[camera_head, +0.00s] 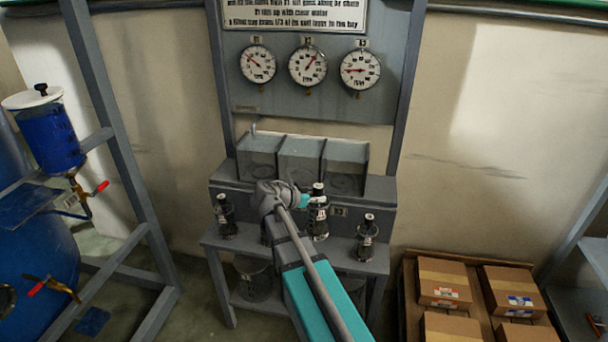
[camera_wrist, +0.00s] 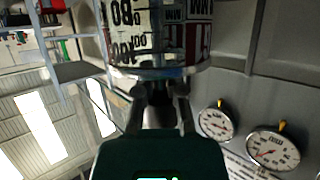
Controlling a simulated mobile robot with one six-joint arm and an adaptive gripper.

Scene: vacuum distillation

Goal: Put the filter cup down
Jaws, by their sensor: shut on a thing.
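My gripper (camera_head: 308,200) is shut on a filter cup (camera_head: 318,222), a dark cylinder with a black top and pale label, at the front of the grey bench. The cup looks roughly upright. I cannot tell whether its base touches the bench. In the wrist view my gripper's fingers (camera_wrist: 160,92) close on the cup (camera_wrist: 155,38), which shows a clear wall with black printed marks and a metal rim. Similar cups stand on the bench's lower front ledge, one at left (camera_head: 226,216) and one at right (camera_head: 366,238). My arm hides part of the ledge between them.
Three open grey bins (camera_head: 302,160) sit behind the cups, below three round gauges (camera_head: 307,65) on a panel. A blue tank with red-handled valves (camera_head: 48,140) and its frame stand at left. Cardboard boxes (camera_head: 443,284) lie on a pallet at right.

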